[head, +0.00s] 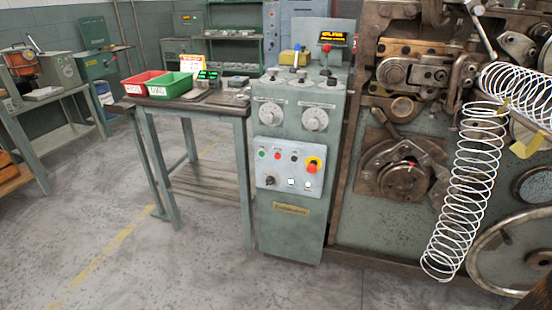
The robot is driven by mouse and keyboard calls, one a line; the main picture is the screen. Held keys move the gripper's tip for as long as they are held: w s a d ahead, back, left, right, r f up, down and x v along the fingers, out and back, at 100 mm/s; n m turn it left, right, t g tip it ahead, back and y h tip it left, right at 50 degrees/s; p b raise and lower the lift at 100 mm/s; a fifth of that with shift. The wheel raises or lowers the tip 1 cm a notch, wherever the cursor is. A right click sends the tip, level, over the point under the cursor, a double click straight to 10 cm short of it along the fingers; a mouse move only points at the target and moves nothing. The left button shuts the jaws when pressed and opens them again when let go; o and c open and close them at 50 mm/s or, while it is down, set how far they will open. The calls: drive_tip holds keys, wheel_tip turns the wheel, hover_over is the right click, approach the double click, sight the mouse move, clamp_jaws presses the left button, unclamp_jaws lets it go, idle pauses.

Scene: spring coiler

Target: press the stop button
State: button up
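A grey-green control cabinet (291,225) stands upright in the middle of the head view. Its light panel (288,170) carries a small green button (262,154), a small red button (278,156) and a dark button (294,158) in its upper row. A larger red mushroom button (312,167) on a yellow base sits at the panel's right. A dark selector (270,181) and two lit white-green squares (291,182) are below. Labels are too small to read, so I cannot tell which red button is marked stop. My gripper is not in view.
A coiling machine (400,235) with loose white spring coils (468,190) stands right of the cabinet. A table (195,108) with a red bin (140,84) and a green bin (170,86) stands left. The floor (185,270) in front is clear.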

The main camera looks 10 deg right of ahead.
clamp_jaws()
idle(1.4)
